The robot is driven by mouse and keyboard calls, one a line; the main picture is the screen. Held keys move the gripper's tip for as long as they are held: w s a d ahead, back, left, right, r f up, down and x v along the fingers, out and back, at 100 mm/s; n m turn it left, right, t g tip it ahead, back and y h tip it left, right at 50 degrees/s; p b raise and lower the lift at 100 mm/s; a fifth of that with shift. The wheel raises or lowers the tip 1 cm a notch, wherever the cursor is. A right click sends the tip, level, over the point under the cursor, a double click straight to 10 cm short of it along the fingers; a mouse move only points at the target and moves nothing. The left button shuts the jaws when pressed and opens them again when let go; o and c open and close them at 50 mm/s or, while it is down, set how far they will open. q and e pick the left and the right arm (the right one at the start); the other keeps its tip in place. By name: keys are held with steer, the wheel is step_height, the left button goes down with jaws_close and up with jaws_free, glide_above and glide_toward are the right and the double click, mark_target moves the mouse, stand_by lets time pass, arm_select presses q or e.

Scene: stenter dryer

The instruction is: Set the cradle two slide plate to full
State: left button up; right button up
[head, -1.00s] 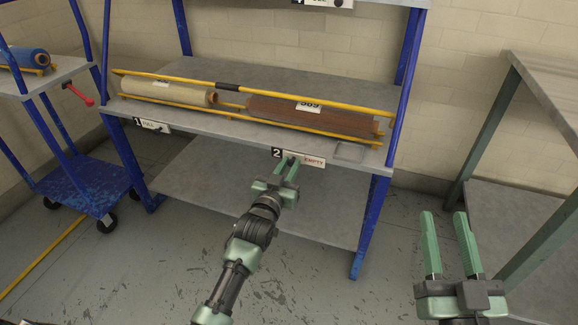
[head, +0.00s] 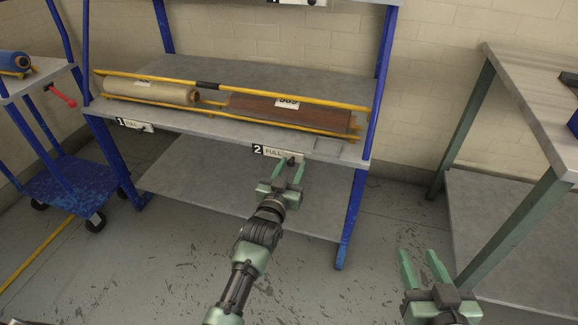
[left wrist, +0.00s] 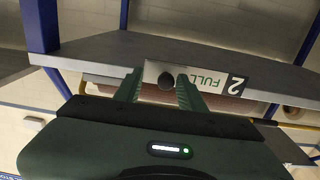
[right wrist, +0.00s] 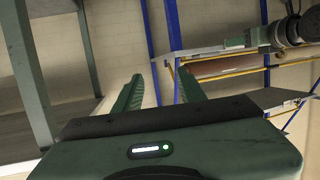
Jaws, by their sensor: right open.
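The cradle two slide plate (head: 270,151) is on the front edge of the rack shelf, beside a black "2", and reads FULL. It also shows upside down in the left wrist view (left wrist: 212,80). Its dark round knob (left wrist: 167,81) is at the end away from the "2". My left gripper (head: 287,171) is open at the plate, its fingers apart on either side of the knob in view; I cannot tell whether they touch it. My right gripper (head: 423,262) is open and empty, low on the right, away from the rack.
Cradle two holds a brown roll (head: 310,114); a cream roll (head: 150,91) lies to its left. The cradle one plate (head: 138,126) reads FULL. A grey table (head: 530,75) stands right, a blue trolley (head: 75,185) left. Floor before the rack is clear.

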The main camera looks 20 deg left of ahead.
arm_select(q)
steer(key=shift+a, duration=0.1)
steer(key=shift+s+r, duration=0.1)
steer(key=shift+s, duration=0.2)
steer(key=s+p, duration=0.2)
steer(key=s, duration=0.5)
arm_select(e)
steer(key=s+d+f+g+h, duration=0.1)
steer(key=s+d+f+g, duration=0.2)
steer(key=s+f+g, duration=0.3)
step_height(320, 180, down, 2)
steer(key=shift+s+f+h, duration=0.25)
steer(key=shift+s+h, duration=0.15)
steer(key=shift+s, duration=0.1)
arm_select(q)
steer(key=shift+a, duration=0.1)
